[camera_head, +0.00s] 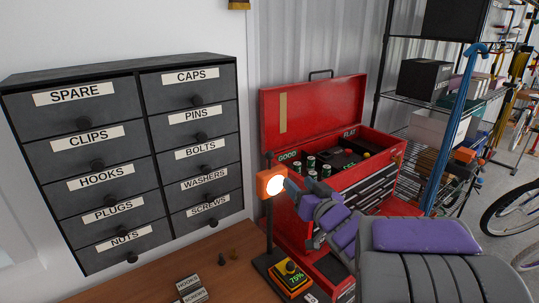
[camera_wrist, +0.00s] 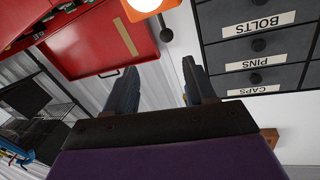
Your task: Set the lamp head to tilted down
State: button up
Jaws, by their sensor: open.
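The lamp has an orange head (camera_head: 264,184) with a lit white disc facing the head camera. It sits on a dark upright pole (camera_head: 269,225) above a dark base on the wooden bench. In the wrist view, the lamp head (camera_wrist: 134,35) is at the top edge, partly cut off, beyond the gap between my fingers. A dark round knob on a thin stem (camera_wrist: 166,33) shows beside it. My gripper (camera_head: 289,186) is just right of the lamp head in the head view, partly overlapping its edge. In the wrist view my gripper (camera_wrist: 160,72) is open, with nothing between its fingers.
A labelled dark drawer cabinet (camera_head: 127,160) stands left behind the lamp. An open red toolbox (camera_head: 315,110) is behind my arm. A yellow device reading 75% (camera_head: 289,275) is at the lamp's foot. Small labelled boxes (camera_head: 190,289) lie on the bench (camera_head: 150,285).

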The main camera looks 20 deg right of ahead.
aim_at(272, 158)
jog(key=shift+y, duration=0.3)
jog(key=w+a+p, duration=0.1)
jog(key=w, duration=0.4)
jog(key=w+a+p, duration=0.1)
jog(key=w+p, duration=0.1)
jog(key=w, duration=0.3)
jog(key=w+p, duration=0.2)
jog(key=w, duration=0.3)
jog(key=shift+w+a+r, duration=0.15)
jog(key=shift+w+a, duration=0.25)
jog(key=shift+w+a+r, duration=0.1)
jog(key=shift+w+a, duration=0.05)
jog(key=shift+w, duration=0.55)
grip_shut()
